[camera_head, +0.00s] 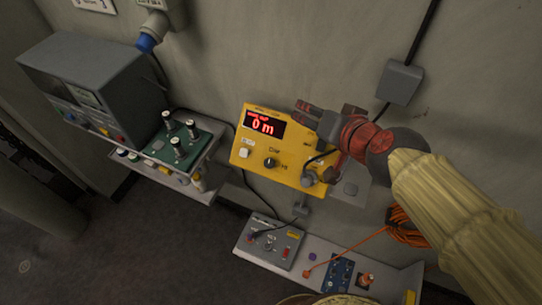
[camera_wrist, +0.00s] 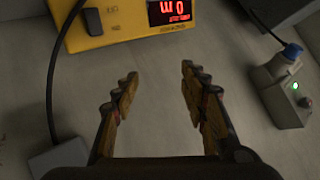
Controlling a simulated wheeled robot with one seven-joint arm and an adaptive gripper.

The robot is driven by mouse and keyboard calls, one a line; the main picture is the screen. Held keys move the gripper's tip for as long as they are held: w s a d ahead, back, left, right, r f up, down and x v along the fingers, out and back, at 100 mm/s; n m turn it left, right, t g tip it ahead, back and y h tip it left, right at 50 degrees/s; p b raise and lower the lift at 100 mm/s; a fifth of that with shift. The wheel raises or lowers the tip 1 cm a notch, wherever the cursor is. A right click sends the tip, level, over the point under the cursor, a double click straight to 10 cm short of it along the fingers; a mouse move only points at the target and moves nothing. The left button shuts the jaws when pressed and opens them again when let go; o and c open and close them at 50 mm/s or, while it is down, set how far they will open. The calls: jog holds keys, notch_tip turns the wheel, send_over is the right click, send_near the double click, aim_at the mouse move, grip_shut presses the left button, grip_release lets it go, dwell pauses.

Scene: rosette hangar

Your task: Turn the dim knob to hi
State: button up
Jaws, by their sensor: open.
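The yellow box (camera_head: 249,152) is on the wall in the head view, with a red lit display reading "0 m". The black dim knob (camera_head: 270,162) is on its lower front, between the words "DIM" and "HI"; its pointer direction is too small to tell. My gripper (camera_head: 322,110) is at the box's upper right, apart from the knob. In the wrist view my gripper (camera_wrist: 158,80) is open and empty, over bare wall.
A black cable and plug (camera_head: 318,160) stick out at the box's right side. A grey instrument (camera_head: 95,85) and a green board with posts (camera_head: 170,145) stand left. Below is a shelf with a grey panel (camera_head: 268,240) and an orange cable (camera_head: 400,228). A wall junction box (camera_head: 400,82) is upper right.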

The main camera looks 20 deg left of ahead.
jog(key=w+a+m+t+p, duration=0.1)
jog(key=w+a+p, duration=0.15)
jog(key=a, duration=0.55)
jog(key=m+g+h+p, duration=0.1)
jog(key=m+h+p, duration=0.25)
jog(key=h, duration=0.45)
send_near(268, 164)
jog(key=x, duration=0.2)
jog(key=shift+y, duration=0.3)
jog(key=b+x, duration=0.1)
jog(key=x, duration=0.5)
jog(key=shift+w+d+f, duration=0.2)
jog(key=shift+f, duration=0.05)
jog(key=shift+c, duration=0.9)
grip_shut()
